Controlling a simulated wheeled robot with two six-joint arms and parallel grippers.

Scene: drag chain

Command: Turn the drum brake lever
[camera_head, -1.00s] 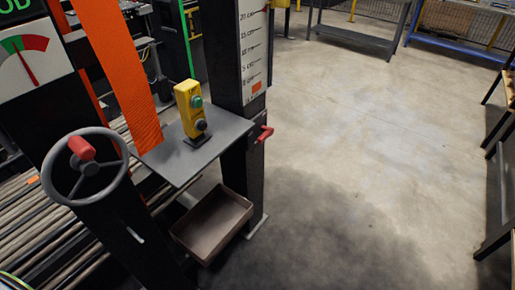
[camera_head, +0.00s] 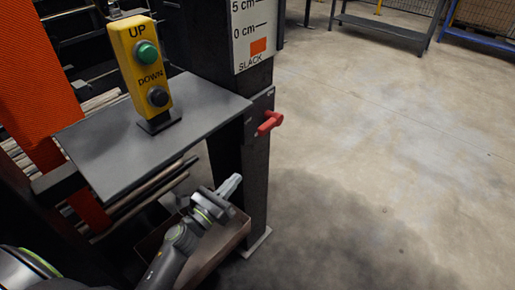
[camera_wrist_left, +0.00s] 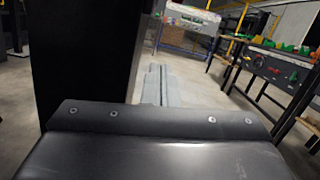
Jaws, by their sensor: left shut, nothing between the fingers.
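The red lever (camera_head: 269,122) sticks out from a dark plate on the side of the black post (camera_head: 240,175), just below the slack scale. I take it to be the drum brake lever. My left gripper (camera_head: 234,182) is below and to the left of the lever, apart from it, in front of the post and under the grey shelf's edge. Its fingers are closed together and empty. They also show in the left wrist view (camera_wrist_left: 157,84), pointing away beside a dark upright. The lever is not seen in that view. My right gripper is not seen.
A grey shelf (camera_head: 110,160) carries a yellow box (camera_head: 136,48) with UP and DOWN buttons. A brown bin (camera_head: 232,243) is below, behind my left arm. An orange strap (camera_head: 38,90) hangs at left. The floor right of the post is clear.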

